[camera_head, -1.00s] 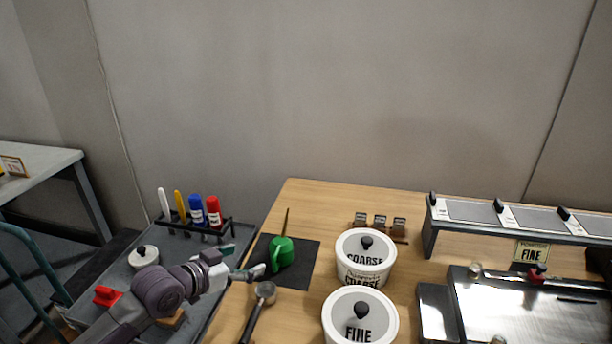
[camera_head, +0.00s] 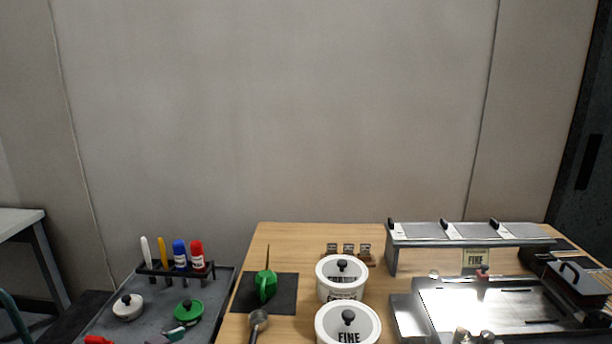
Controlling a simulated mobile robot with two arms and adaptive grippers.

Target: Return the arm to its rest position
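My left gripper (camera_head: 168,336) shows only as a grey and teal fingertip part at the bottom edge, over the grey tray (camera_head: 222,292). The rest of it and its arm are below the frame, so its opening cannot be made out. It appears to be near a green lid (camera_head: 192,313) with a black knob. My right gripper is not in view.
A bottle rack (camera_head: 160,270), white lid (camera_head: 129,311), metal scoop (camera_head: 258,320) and steel machine (camera_head: 480,305) are around.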

